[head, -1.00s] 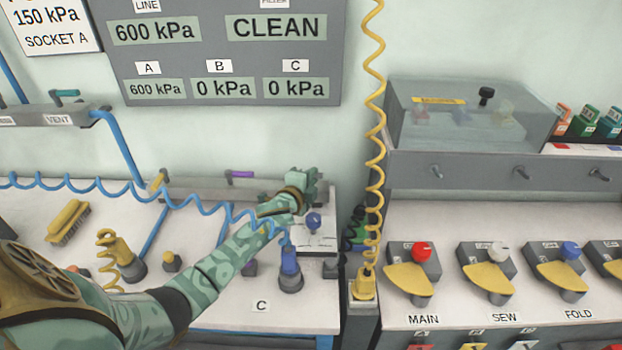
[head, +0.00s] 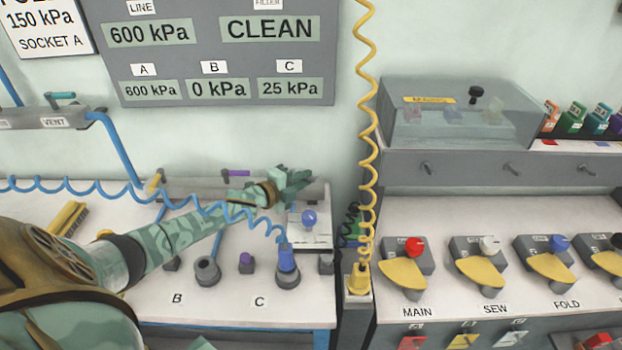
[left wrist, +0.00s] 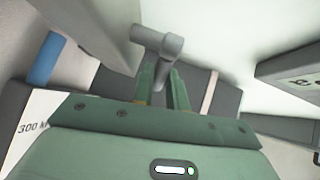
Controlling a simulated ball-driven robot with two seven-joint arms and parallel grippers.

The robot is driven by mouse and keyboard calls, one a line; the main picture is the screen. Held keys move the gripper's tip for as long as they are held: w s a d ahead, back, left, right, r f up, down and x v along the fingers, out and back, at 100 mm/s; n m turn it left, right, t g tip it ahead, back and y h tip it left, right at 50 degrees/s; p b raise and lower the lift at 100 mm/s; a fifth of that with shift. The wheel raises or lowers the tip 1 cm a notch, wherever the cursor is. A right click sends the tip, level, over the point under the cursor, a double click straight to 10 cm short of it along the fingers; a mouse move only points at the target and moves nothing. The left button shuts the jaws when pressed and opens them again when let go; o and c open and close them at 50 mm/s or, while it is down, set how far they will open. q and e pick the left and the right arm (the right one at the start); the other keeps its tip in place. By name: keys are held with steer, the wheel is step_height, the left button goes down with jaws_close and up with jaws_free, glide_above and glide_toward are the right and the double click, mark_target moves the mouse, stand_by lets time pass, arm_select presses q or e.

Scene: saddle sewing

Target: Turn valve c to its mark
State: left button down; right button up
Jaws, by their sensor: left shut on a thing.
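My left gripper (head: 288,187) is at the right end of the grey manifold bar at the back of the bench. In the left wrist view its green fingers (left wrist: 162,82) are shut on a grey T-shaped valve handle (left wrist: 160,45). In the head view the gripper hides this valve, and I cannot see its mark. The C pressure display (head: 290,88) reads 25 kPa. My right gripper is not in view.
A blue plug (head: 287,262) with a coiled blue hose stands near the C label (head: 259,302). A knob on a white panel (head: 309,218) is just below the gripper. A yellow coiled hose (head: 366,150) hangs to the right. A card (left wrist: 32,125) shows in the wrist view.

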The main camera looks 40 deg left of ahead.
arm_select(q)
steer(key=shift+s+a+f+m+g+h+b, duration=0.1)
steer(key=shift+s+m+g+h+b, duration=0.2)
steer(key=shift+m+h, duration=0.35)
steer(key=shift+h, duration=0.35)
steer(key=c, duration=1.4)
jaws_free()
steer(key=p+v, duration=0.3)
steer(key=v, duration=1.3)
steer(key=shift+s, duration=0.1)
